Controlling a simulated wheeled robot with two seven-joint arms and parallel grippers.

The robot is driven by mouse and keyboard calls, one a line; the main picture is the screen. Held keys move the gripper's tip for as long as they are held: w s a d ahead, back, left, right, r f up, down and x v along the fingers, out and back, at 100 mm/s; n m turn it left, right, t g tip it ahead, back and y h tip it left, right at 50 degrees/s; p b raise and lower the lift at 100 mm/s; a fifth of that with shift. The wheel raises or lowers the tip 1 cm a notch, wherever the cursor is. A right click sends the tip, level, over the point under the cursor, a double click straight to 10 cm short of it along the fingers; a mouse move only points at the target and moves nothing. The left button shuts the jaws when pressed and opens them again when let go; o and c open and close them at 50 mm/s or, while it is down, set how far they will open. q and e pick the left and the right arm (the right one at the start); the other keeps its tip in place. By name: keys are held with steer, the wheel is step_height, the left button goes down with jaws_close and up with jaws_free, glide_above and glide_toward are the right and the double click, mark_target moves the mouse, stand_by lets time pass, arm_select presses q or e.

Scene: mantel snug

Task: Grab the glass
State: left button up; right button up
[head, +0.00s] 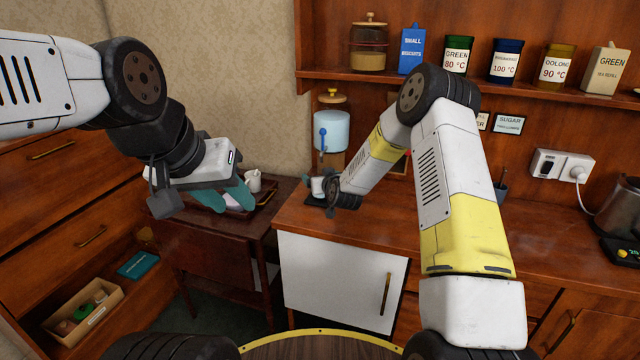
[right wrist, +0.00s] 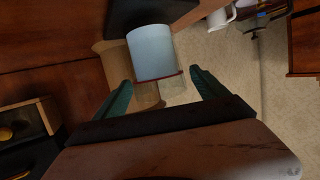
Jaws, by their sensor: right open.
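The glass (head: 318,187) stands upright on the counter below the blue tap of a drinks dispenser (head: 332,130). It looks pale and small in the head view, partly hidden by my right gripper (head: 334,196). In the right wrist view, which is turned over, the glass (right wrist: 155,54) shows a pale blue lower part, a thin red line and a clear rim. It lies between the lines of the two teal fingers of my right gripper (right wrist: 161,92), which are apart, with room on both sides. My left gripper (head: 235,203) is open and empty, left of the counter.
A dark mat (right wrist: 150,12) lies under the glass. A low side table (head: 215,235) with a white mug (head: 254,181) stands left of the counter (head: 400,222). A shelf (head: 480,85) with jars and boxes runs above. A kettle (head: 615,208) stands far right.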

steer(key=shift+w, duration=0.15)
steer(key=c, duration=1.7)
jaws_close()
steer(key=shift+r, duration=0.15)
